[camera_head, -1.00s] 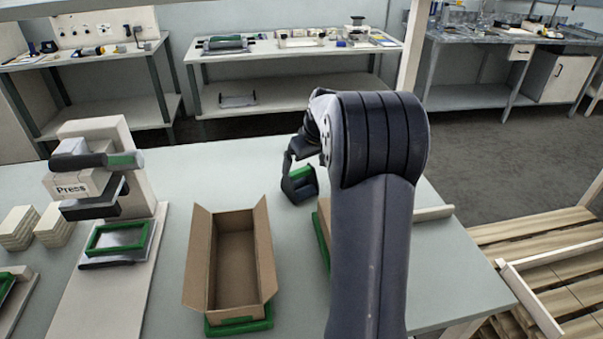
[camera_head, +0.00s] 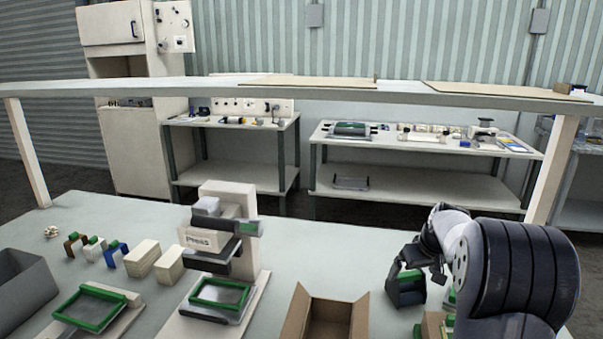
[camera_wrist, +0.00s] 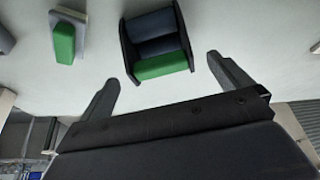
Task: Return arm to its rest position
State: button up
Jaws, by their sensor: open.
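My gripper (camera_wrist: 165,86) is open in the wrist view, with its two dark fingers spread and nothing between them. In the head view my gripper (camera_head: 436,268) hangs at the lower right, folded below my dark arm. A dark holder with a green front (camera_head: 405,288) stands on the bench just left of it. The same holder (camera_wrist: 157,42) shows beyond the fingertips in the wrist view, apart from them. A green block on a grey piece (camera_wrist: 65,40) lies left of it. My arm hides part of the bench at right.
A press (camera_head: 225,230) with a green-framed plate stands mid-bench. An open cardboard box (camera_head: 297,322) is at the front, left of my arm. Another green frame (camera_head: 90,308), cream blocks (camera_head: 142,256) and a grey bin (camera_head: 22,285) are at left. An overhead shelf (camera_head: 330,93) crosses behind.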

aim_at(408, 281)
jog(key=x, duration=0.4)
jog(key=b+x, duration=0.1)
jog(key=x, duration=0.3)
jog(key=shift+s+f, duration=0.1)
jog(key=shift+f, duration=0.25)
jog(key=shift+r+p, duration=0.35)
jog(key=shift+f, duration=0.15)
